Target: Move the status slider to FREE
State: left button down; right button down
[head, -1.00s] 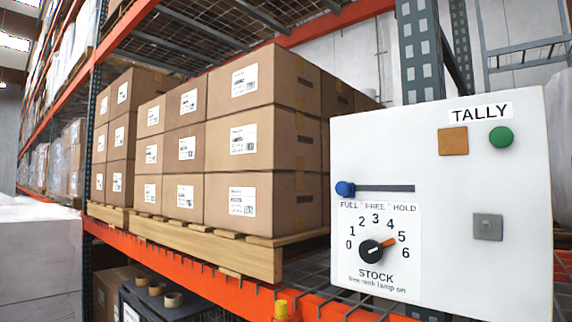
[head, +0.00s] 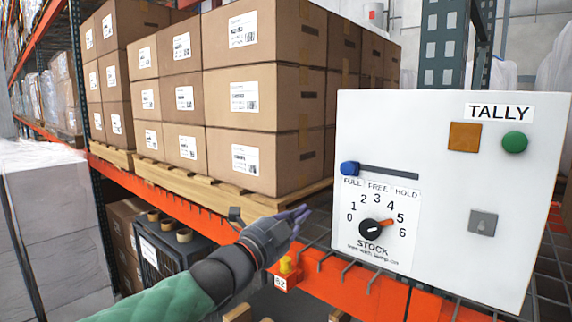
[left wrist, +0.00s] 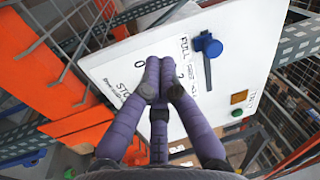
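The white TALLY panel (head: 420,130) stands at the right of the head view. Its status slider is a blue knob (head: 349,168) at the left end of a dark horizontal slot (head: 390,172), above the word FULL. FREE is under the slot's middle and HOLD under its right end. The blue knob also shows in the left wrist view (left wrist: 208,45). My left gripper (head: 300,213) is left of the panel and below the knob, apart from it. In the wrist view its purple fingers (left wrist: 160,64) are drawn together with nothing held. My right gripper is not in view.
The panel also carries a STOCK dial (head: 371,228), an orange square (head: 464,137), a green button (head: 514,141) and a grey switch (head: 482,224). Stacked cartons (head: 262,85) stand on a pallet at left. An orange rack beam (head: 335,287) runs below the panel.

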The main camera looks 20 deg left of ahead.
aim_at(349, 169)
pick_arm(q)
jog(key=s+a+r+m+t+p, duration=0.15)
jog(key=s+r, duration=0.25)
jog(key=r, duration=0.5)
jog(key=w+d, duration=0.3)
jog(key=w, duration=0.5)
jog(key=shift+w+h, duration=0.25)
jog(key=shift+h, duration=0.05)
jog(key=shift+w+d+m, duration=0.2)
jog(key=shift+w+m, duration=0.05)
jog(key=shift+w, duration=0.05)
jog(key=shift+w+d, duration=0.1)
jog(key=shift+w, duration=0.2)
jog(key=shift+w+d, duration=0.1)
jog(key=shift+w, duration=0.2)
jog(key=shift+w+d, duration=0.15)
jog(key=shift+w, duration=0.15)
jog(key=shift+w+d, duration=0.2)
jog(key=shift+w, duration=0.4)
jog(key=shift+w+d, duration=0.2)
jog(key=shift+w, duration=0.35)
